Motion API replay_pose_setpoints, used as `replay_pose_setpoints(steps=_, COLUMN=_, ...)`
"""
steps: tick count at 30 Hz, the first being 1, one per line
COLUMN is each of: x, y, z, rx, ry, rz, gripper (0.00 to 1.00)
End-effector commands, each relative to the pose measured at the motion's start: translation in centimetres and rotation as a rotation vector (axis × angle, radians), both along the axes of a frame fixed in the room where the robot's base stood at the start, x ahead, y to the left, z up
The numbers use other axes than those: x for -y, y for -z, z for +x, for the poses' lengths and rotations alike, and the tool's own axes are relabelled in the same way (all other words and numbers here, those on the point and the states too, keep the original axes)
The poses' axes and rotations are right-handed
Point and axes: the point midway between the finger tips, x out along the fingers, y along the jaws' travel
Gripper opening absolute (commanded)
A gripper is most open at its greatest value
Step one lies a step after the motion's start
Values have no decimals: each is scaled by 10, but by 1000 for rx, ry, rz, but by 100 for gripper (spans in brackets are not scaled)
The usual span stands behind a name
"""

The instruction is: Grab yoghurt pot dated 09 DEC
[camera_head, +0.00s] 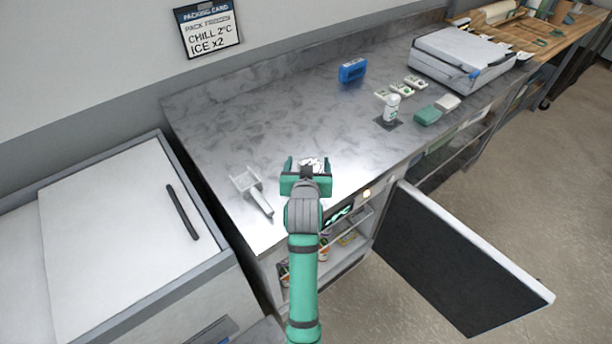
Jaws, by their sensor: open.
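My gripper (307,165) is open above the grey counter (235,130), near its front edge. A small white thing with dark marks shows just beyond and between its jaws; I cannot tell what it is or whether it touches them. Below the counter an open cabinet (352,255) has shelves with several small containers, among them a pot with a coloured label (324,250). My arm hides part of the cabinet. The dates on the containers are too small to read, so I cannot tell which one says 09 DEC.
The cabinet door (455,260) stands wide open to the right. A scoop (250,190) lies left of my gripper. A blue box (352,70), a white bottle (391,108) and a packing machine (462,58) stand farther back. A chest freezer (115,225) is at left.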

Motion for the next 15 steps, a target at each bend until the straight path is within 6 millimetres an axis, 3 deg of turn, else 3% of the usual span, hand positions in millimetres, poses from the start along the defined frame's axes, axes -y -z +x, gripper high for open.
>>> replay_pose_setpoints(steps=8, x=0, y=1, z=3, rx=0, ry=0, rz=0, gripper=73)
replay_pose_setpoints(steps=13, x=1, y=1, z=2, rx=0, ry=1, rz=0, gripper=32)
replay_pose_setpoints(steps=15, x=1, y=1, z=2, rx=1, ry=1, rz=0, gripper=31)
